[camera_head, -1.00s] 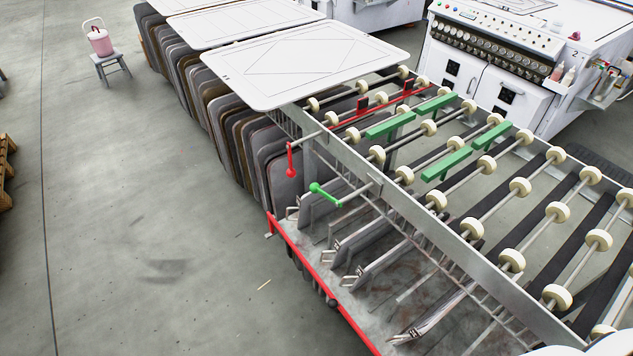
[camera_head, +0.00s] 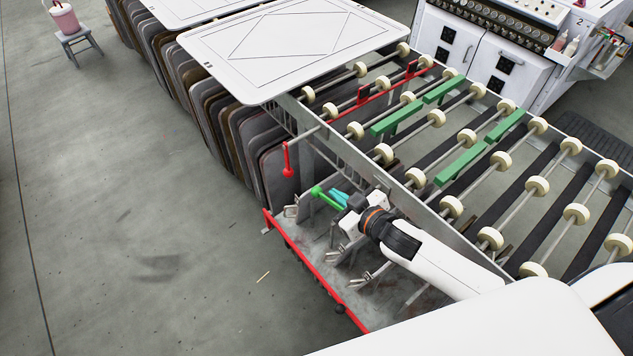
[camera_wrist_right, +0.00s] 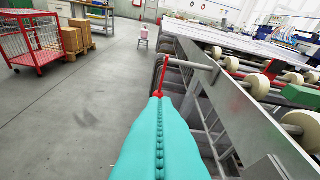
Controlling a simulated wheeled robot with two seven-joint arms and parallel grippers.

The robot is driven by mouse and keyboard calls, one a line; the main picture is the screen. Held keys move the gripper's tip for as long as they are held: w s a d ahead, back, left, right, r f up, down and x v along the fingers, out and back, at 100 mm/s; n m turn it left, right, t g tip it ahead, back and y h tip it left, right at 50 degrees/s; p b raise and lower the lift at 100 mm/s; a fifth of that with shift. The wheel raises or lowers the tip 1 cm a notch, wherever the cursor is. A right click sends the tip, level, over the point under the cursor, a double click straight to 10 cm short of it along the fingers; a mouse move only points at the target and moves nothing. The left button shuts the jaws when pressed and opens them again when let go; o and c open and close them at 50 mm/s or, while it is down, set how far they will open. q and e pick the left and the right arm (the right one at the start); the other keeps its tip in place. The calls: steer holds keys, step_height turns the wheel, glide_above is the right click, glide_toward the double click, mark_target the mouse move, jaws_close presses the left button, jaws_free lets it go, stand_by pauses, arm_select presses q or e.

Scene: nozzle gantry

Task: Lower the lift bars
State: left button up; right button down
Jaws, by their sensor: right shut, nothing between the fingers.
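The green lift bars (camera_head: 397,122) lie in pairs between the roller shafts of the gantry and stand level with or slightly above the shafts. A green lever (camera_head: 327,198) with a ball end sticks out from the gantry's side, its ball toward the left. My right gripper (camera_head: 339,197) has teal fingers, shut and empty, right beside this lever; I cannot tell whether they touch it. In the right wrist view the shut teal fingers (camera_wrist_right: 158,110) fill the lower middle, and the green lever does not show. A red lever (camera_head: 287,160) hangs down farther along the side. My left gripper is out of view.
The gantry's metal side rail (camera_head: 425,210) runs beside my right arm. A red-edged lower shelf (camera_head: 312,270) with metal plates and clips lies below. White boards (camera_head: 290,50) lie at the far end. The floor to the left is free.

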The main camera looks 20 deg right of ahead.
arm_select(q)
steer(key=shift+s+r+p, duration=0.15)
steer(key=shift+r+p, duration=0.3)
arm_select(e)
steer(key=w+a+f, duration=0.1)
steer(key=w+f, duration=0.6)
steer(key=w, duration=0.1)
steer(key=shift+w+a+f, duration=0.2)
steer(key=shift+a+f, duration=0.1)
steer(key=shift+a, duration=0.1)
